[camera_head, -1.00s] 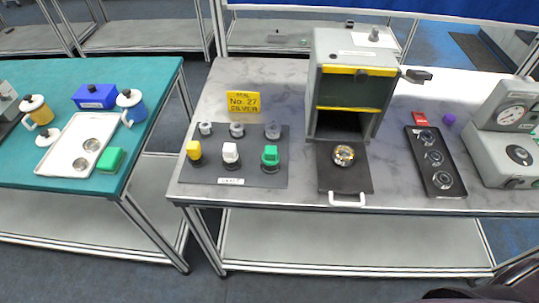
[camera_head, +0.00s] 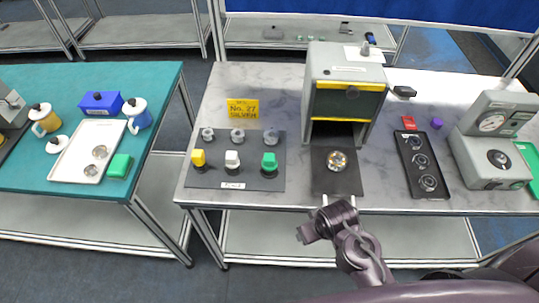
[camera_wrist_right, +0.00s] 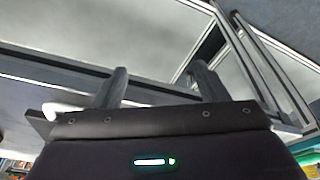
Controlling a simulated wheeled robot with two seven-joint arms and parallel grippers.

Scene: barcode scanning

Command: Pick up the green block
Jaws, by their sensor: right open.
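A green block (camera_head: 119,166) lies on the teal table at the left, beside the lower right corner of a white tray (camera_head: 62,173). A second green block-shaped piece (camera_head: 269,160) sits on a dark base on the grey panel, right of similar yellow and white pieces. I cannot tell which one the task names. My right gripper (camera_head: 327,217) is in front of the marble table's front edge, away from both. In the right wrist view its two fingers (camera_wrist_right: 160,84) are apart with nothing between them. My left gripper is not in view.
A black panel (camera_head: 419,163) and a grey gauge device (camera_head: 490,160) are at right. Mugs (camera_head: 138,113) and a blue box (camera_head: 100,103) are on the teal table.

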